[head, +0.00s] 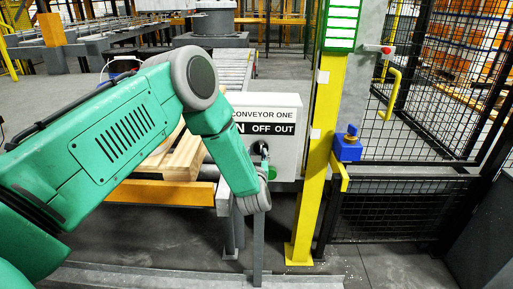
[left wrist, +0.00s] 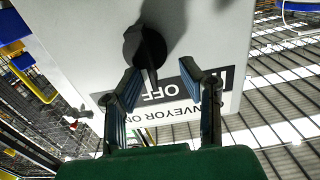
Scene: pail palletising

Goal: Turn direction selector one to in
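The grey conveyor one control box (head: 283,112) stands right of centre in the head view, lettered OFF and OUT, with the left end of the row partly covered by my arm. In the left wrist view the box face (left wrist: 85,50) appears upside down. Its black selector knob (left wrist: 145,48) has its handle pointing toward the OFF lettering. My left gripper (left wrist: 161,74) is open, its fingers apart in front of the knob, which sits just beyond and nearer the left finger. In the head view my left gripper (head: 263,160) is mostly hidden behind my wrist. My right gripper is not in view.
A wooden pallet (head: 180,155) lies on the conveyor behind my arm.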

